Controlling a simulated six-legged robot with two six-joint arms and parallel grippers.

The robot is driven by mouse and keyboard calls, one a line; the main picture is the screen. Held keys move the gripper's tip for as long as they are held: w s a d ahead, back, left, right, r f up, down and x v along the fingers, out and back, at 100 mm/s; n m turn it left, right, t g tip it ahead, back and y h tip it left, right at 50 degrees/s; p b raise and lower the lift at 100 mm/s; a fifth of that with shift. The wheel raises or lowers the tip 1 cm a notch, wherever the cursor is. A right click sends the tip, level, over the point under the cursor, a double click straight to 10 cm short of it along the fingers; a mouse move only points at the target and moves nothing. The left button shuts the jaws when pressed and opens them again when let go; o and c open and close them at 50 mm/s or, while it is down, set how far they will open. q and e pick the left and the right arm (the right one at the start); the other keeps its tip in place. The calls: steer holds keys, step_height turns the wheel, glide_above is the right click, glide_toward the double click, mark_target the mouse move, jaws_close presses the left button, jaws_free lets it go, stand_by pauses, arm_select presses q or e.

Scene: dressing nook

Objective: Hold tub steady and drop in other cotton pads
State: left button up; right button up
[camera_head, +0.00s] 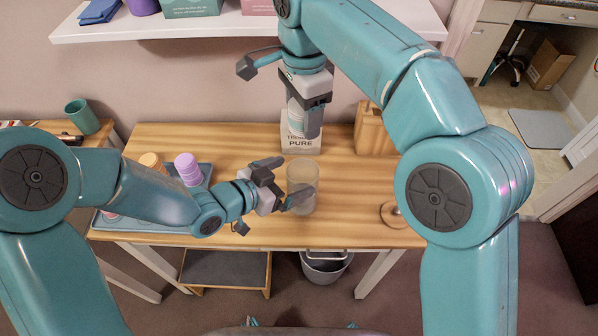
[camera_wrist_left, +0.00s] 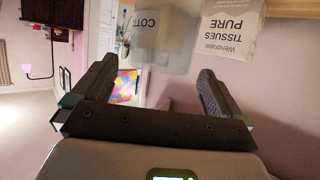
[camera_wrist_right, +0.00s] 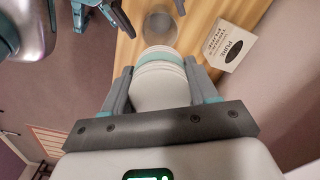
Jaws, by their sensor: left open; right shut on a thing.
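The translucent tub (camera_head: 302,178) stands upright on the wooden table. It also shows in the left wrist view (camera_wrist_left: 160,42), with part of its "COTT" label readable, and in the right wrist view (camera_wrist_right: 160,27). My left gripper (camera_head: 282,180) is open, with its fingers reaching to the tub from the left; I cannot tell whether they touch it. My right gripper (camera_head: 308,113) is shut on a stack of white cotton pads (camera_wrist_right: 160,82), held above the table and behind the tub in the head view. The pads are partly hidden by the fingers in the head view (camera_head: 296,115).
A tissue box (camera_head: 300,142) stands behind the tub, close below my right gripper. A wooden box (camera_head: 373,130) is right of it. A blue tray (camera_head: 148,227) with orange and purple stacks lies left, partly under my left arm. The table right of the tub is mostly clear.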

arm_select(q)
steer(key=shift+x, duration=2.15)
steer(key=c, duration=1)
steer(key=shift+o, duration=0.2)
arm_select(e)
glide_toward(303, 160)
steer(key=shift+s+f, duration=0.6)
steer(key=shift+f, duration=0.25)
steer(key=shift+s+f, duration=0.55)
steer(key=shift+f, duration=0.3)
steer(key=shift+s+f, duration=0.6)
steer(key=shift+f, duration=0.25)
steer(key=o, duration=1.1)
steer(key=shift+s, duration=0.1)
arm_select(q)
steer(key=shift+a, duration=0.1)
arm_select(e)
steer(key=shift+f, duration=0.1)
